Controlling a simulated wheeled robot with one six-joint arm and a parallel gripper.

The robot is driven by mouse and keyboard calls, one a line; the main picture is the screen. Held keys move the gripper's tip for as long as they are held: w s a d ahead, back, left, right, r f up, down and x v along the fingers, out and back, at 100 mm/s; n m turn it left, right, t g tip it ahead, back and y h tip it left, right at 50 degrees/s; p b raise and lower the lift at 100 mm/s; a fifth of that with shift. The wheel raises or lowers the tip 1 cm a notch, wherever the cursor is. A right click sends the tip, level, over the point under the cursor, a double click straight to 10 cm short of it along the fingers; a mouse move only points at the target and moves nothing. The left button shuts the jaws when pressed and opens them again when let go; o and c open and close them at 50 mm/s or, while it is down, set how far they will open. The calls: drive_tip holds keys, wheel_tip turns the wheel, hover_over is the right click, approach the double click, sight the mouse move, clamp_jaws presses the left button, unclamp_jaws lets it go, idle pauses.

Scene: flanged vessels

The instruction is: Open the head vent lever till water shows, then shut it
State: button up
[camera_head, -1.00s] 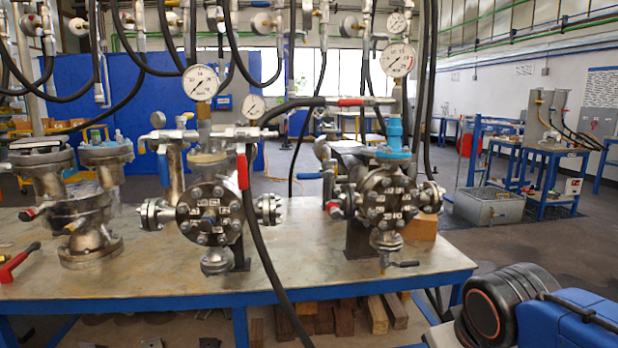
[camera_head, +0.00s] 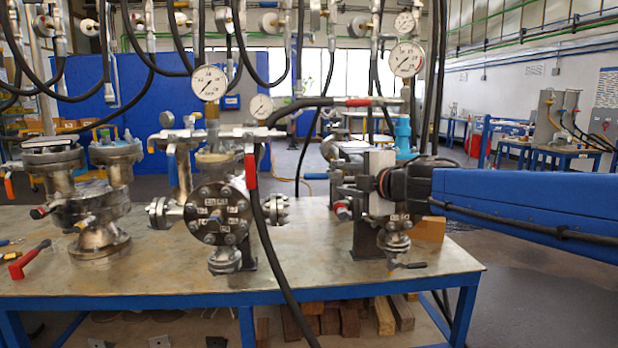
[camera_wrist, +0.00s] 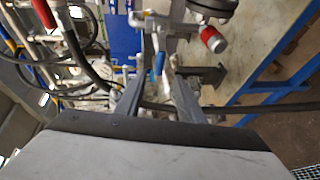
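My gripper (camera_wrist: 160,75) is open; its two grey fingers stand apart with nothing held. In the head view my arm reaches in from the right, and my gripper (camera_head: 345,185) points left in front of the right vessel, hiding most of its flange. A blue lever (camera_wrist: 159,63) shows between the fingertips in the wrist view, seemingly beyond them. The middle vessel (camera_head: 218,212) has a hanging red lever (camera_head: 251,170) and a blue lever (camera_head: 171,163) at its upper left. Another red lever (camera_head: 358,102) lies level above the right vessel. I cannot tell which is the head vent. No water shows.
The vessels stand on a steel bench (camera_head: 130,285) with a blue frame. A black hose (camera_head: 268,245) hangs down before the middle vessel. Pressure gauges (camera_head: 209,83) rise above. A red-handled tool (camera_head: 28,260) lies at left. A red-tipped handle (camera_wrist: 212,38) juts near the fingers.

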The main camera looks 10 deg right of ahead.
sight(309, 176)
drive_tip(key=x, duration=1.7)
drive_tip(key=shift+w+a, duration=0.15)
drive_tip(key=shift+a, duration=0.25)
clamp_jaws()
